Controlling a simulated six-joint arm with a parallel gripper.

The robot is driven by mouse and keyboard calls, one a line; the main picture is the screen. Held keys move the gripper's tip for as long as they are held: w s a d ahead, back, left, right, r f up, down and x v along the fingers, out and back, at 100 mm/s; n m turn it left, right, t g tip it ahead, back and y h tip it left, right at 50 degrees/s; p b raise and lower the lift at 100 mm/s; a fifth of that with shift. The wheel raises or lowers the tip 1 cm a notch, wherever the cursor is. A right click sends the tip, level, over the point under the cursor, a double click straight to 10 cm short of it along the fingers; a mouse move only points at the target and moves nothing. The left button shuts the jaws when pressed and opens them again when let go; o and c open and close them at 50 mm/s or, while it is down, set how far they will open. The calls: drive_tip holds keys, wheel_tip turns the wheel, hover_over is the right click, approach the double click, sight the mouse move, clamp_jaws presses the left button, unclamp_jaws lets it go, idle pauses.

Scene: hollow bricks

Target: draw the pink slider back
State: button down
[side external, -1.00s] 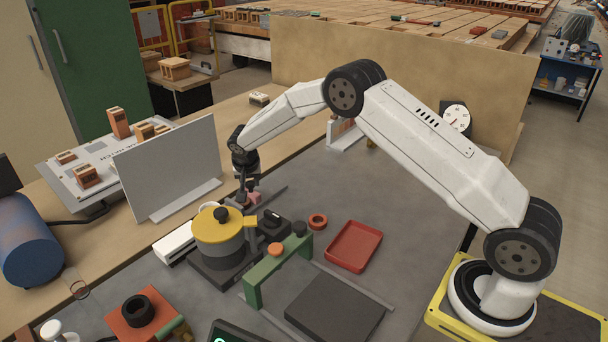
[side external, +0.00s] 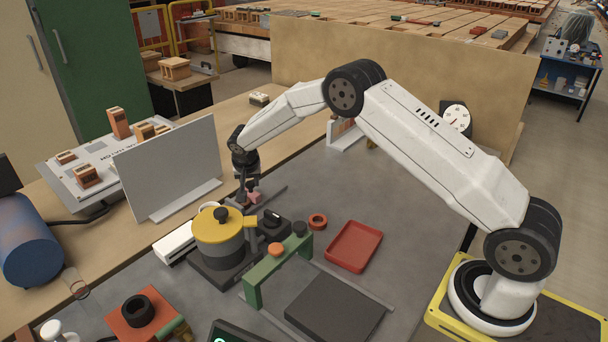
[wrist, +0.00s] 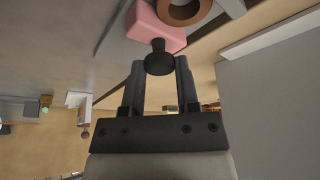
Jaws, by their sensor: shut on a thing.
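The pink slider (wrist: 160,22) shows at the top of the wrist view, with a dark round knob (wrist: 159,60) on its near side. My gripper (wrist: 160,68) is shut on that knob, one finger on each side. In the side view the pink slider (side external: 254,197) is a small patch just below my gripper (side external: 246,190), behind the yellow-lidded pot. It sits on a grey rail (side external: 272,198). The fingertips are small and partly hidden there.
The yellow-lidded pot (side external: 217,231) stands close in front of my gripper. A grey upright panel (side external: 170,165) stands to the left. A brown ring (wrist: 184,10) adjoins the slider.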

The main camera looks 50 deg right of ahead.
idle(0.3)
drive_tip(key=d, duration=0.9)
drive_tip(key=shift+d, duration=0.25)
drive_tip(key=shift+c, duration=1.8)
unclamp_jaws()
drive_tip(key=shift+a+r, duration=0.1)
drive_tip(key=shift+r, duration=0.1)
drive_tip(key=v, duration=0.7)
drive_tip(key=shift+r, duration=0.2)
drive_tip(key=shift+s+a, duration=0.1)
drive_tip(key=shift+s, duration=0.1)
